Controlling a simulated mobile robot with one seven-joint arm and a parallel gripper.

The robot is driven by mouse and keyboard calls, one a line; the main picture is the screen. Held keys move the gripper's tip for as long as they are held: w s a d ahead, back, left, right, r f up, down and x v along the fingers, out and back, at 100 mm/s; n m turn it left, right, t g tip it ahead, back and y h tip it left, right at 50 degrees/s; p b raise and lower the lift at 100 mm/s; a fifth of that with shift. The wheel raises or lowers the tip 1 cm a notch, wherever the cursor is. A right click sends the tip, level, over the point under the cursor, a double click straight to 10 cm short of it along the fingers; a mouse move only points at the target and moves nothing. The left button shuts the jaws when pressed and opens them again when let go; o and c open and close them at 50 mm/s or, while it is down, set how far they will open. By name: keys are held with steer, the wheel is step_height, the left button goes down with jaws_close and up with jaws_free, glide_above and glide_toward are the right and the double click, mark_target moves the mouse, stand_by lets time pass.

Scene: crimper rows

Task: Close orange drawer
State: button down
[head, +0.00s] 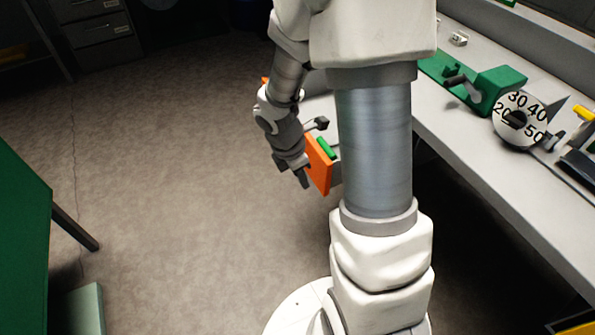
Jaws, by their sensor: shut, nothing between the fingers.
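The orange drawer front (320,172) shows in the head view just left of my column, which hides its right part. It stands out from the workbench side, and a green item (326,148) shows just behind its top edge. My gripper (304,179) points down in front of the orange face, on its left side. The gripper is shut and empty. I cannot tell whether its fingers touch the drawer front.
The workbench (455,135) runs along the right, carrying a green crimper (490,88) and a numbered dial (518,120). A green panel (25,215) stands at the left, and grey drawers (100,30) at the back left. The floor (180,170) between is clear.

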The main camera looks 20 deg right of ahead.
mark_target(320, 172)
steer(key=shift+w+d+f, duration=0.1)
steer(key=shift+d+f, duration=0.05)
steer(key=shift+d, duration=1.9)
steer(key=shift+d, duration=0.3)
steer(key=d+p, duration=1.4)
steer(key=d, duration=1.2)
steer(key=shift+w+d+p, duration=0.25)
steer(key=shift+w+p, duration=0.15)
steer(key=shift+w, duration=0.05)
